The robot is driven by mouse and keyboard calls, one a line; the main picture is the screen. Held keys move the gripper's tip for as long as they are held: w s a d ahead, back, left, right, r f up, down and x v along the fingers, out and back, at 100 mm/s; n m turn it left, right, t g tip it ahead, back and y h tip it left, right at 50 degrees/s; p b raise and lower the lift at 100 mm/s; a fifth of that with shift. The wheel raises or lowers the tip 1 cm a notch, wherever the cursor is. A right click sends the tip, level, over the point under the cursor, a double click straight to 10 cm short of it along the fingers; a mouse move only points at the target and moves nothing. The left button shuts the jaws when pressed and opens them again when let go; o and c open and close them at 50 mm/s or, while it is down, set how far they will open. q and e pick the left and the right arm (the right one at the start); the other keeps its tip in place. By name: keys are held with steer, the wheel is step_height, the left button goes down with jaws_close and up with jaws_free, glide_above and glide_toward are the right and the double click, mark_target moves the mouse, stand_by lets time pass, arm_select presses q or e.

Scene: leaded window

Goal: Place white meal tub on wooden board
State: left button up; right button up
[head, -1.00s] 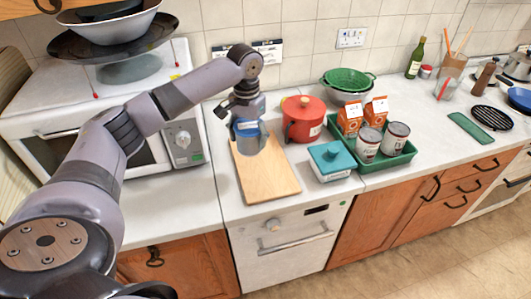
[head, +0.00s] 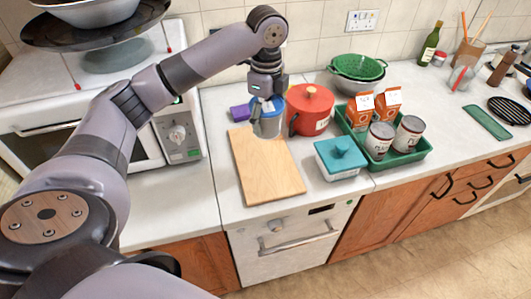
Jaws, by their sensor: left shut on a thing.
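The wooden board (head: 266,170) lies flat on the white counter in the middle of the head view. My left gripper (head: 266,103) is at the board's far right corner, shut on a pale grey tub (head: 267,127) with a blue upper part. The tub is upright and overlaps the board's far edge in the picture; whether it touches the board or hangs above it I cannot tell. The gripper hides part of the tub's top. A white tub with a teal lid (head: 340,157) stands on the counter right of the board. My right gripper is not in view.
A red pot (head: 309,111) stands close right of the held tub. A purple block (head: 239,113) lies behind the board. A green tray (head: 411,157) holds cartons and cans. A microwave (head: 179,137) is at left. The board's near part is bare.

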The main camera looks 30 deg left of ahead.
arm_select(q)
step_height(320, 180, down, 10)
steer(key=shift+w+a+r+p, duration=0.1)
steer(key=shift+r+p, duration=0.15)
steer(key=shift+p, duration=0.45)
step_height(320, 180, down, 4)
steer(key=shift+f+p, duration=0.15)
steer(key=shift+p, duration=0.2)
steer(key=o, duration=1.6)
steer(key=shift+o, duration=0.2)
steer(key=shift+r, duration=0.5)
step_height(320, 180, up, 11)
steer(key=b, duration=0.2)
steer(key=shift+b, duration=0.4)
